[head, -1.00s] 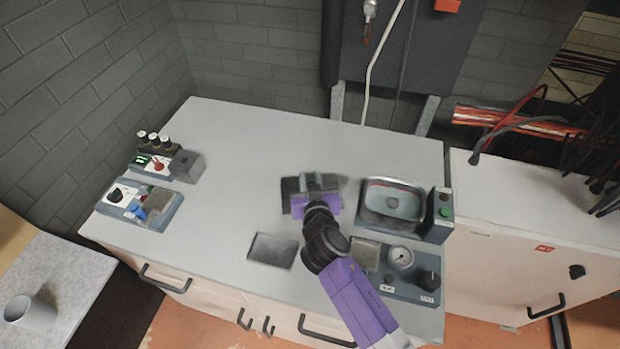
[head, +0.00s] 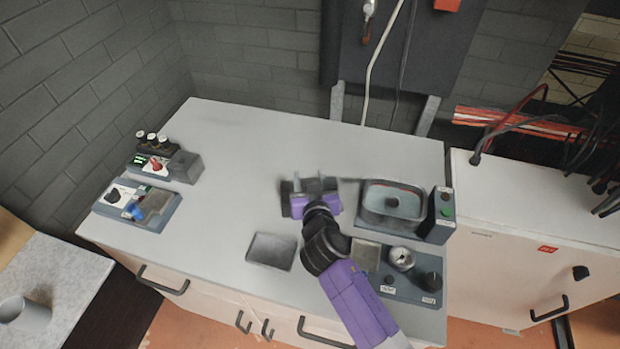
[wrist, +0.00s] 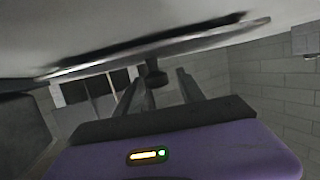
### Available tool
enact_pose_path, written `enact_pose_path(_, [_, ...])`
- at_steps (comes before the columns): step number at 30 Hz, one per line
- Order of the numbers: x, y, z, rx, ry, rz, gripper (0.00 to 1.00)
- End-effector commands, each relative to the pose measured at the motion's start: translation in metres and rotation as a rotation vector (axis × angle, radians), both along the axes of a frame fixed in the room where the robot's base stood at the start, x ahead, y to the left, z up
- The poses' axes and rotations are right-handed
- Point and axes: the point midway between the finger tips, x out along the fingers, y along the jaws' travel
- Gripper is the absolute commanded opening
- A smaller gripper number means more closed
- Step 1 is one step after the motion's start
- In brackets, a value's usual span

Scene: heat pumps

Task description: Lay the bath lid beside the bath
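The bath (head: 393,203) stands at the right of the worktop, its grey basin visible from above in a dark housing. My gripper (head: 313,185) is just left of the bath, low over the worktop. In the wrist view the lid (wrist: 205,40) shows nearly edge-on as a thin plate, close to a pale surface with a dark band between. Its dark knob (wrist: 155,74) lies between my fingertips (wrist: 158,82), with gaps seen on both sides. In the head view my gripper hides most of the lid. Whether the lid rests fully flat is unclear.
A flat grey pad (head: 272,251) lies in front of my gripper. A gauge and knob panel (head: 405,275) sits in front of the bath, and a red and green button box (head: 444,208) at its right. Control boxes (head: 140,205) stand far left. The worktop's middle (head: 235,170) is clear.

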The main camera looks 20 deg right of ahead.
Motion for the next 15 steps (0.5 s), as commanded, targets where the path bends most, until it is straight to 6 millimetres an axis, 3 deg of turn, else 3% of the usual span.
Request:
enact_pose_path(1, [-0.005,-0.002,-0.019,-0.003,0.027,0.000,0.46])
enact_pose_path(7, [-0.006,-0.001,-0.017,-0.004,0.028,0.000,0.46])
enact_pose_path(13, [-0.006,-0.001,-0.001,-0.004,0.029,0.001,0.46])
enact_pose_path(15, [-0.020,0.002,-0.005,-0.006,0.027,0.002,0.46])
